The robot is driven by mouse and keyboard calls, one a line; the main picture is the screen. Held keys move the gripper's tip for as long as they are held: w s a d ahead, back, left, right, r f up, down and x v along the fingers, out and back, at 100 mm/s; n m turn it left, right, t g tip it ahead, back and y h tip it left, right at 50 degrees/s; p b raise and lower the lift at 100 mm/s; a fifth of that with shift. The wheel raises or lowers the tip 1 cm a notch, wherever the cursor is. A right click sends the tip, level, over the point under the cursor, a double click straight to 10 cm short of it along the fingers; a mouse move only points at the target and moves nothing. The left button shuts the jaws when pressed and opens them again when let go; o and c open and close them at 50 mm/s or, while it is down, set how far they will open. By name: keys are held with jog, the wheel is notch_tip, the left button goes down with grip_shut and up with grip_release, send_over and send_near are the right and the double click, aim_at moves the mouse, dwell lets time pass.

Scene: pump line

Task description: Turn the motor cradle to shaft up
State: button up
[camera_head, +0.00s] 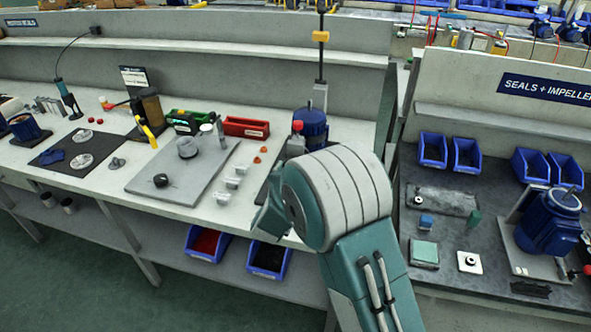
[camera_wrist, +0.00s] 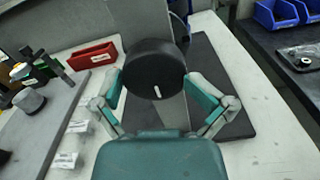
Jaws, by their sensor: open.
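The motor cradle holds a blue motor (camera_head: 312,128) on the middle bench, partly hidden behind my arm. A red knob (camera_head: 297,126) shows at its left side. In the wrist view, a round black knob (camera_wrist: 155,64) with a short white mark, pointing down in the picture, stands in front of a grey upright plate (camera_wrist: 143,18). My gripper (camera_wrist: 157,88) is open, with one teal finger pad on each side of the black knob. I see no clear contact. A sliver of blue motor (camera_wrist: 180,24) shows behind the plate.
A black base plate (camera_wrist: 212,72) lies under the cradle. A red bin (camera_head: 246,127), small clear cups (camera_head: 232,183) and a grey board (camera_head: 160,192) are to the left. A second blue motor (camera_head: 548,222) stands on the right bench, across a gap.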

jog(key=v, duration=0.7)
jog(key=shift+s+a+f, duration=0.1)
jog(key=shift+s, duration=0.05)
jog(key=s+d+r+n+g+y, duration=0.25)
jog(key=r+n, duration=0.35)
jog(key=n, duration=0.4)
jog(key=s+d+r+n+g+y, duration=0.25)
jog(key=d+r+n+y, duration=0.2)
jog(key=n, duration=0.65)
jog(key=s+d+n+g+h, duration=0.1)
jog(key=s+d+n+g, duration=0.1)
jog(key=s+d+n, duration=0.2)
jog(key=s+d+r+n+g, duration=0.1)
jog(key=s+d+n, duration=0.3)
jog(key=s+n, duration=0.5)
jog(key=s+d+n+g+h, duration=0.1)
jog(key=s+d+n+g, duration=0.2)
jog(key=s+n, duration=0.4)
jog(key=s+d, duration=0.1)
jog(key=s, duration=0.3)
jog(key=shift+d+r+g+h, duration=0.25)
jog(key=shift+r+g+h, duration=0.05)
jog(key=shift+r+g, duration=0.1)
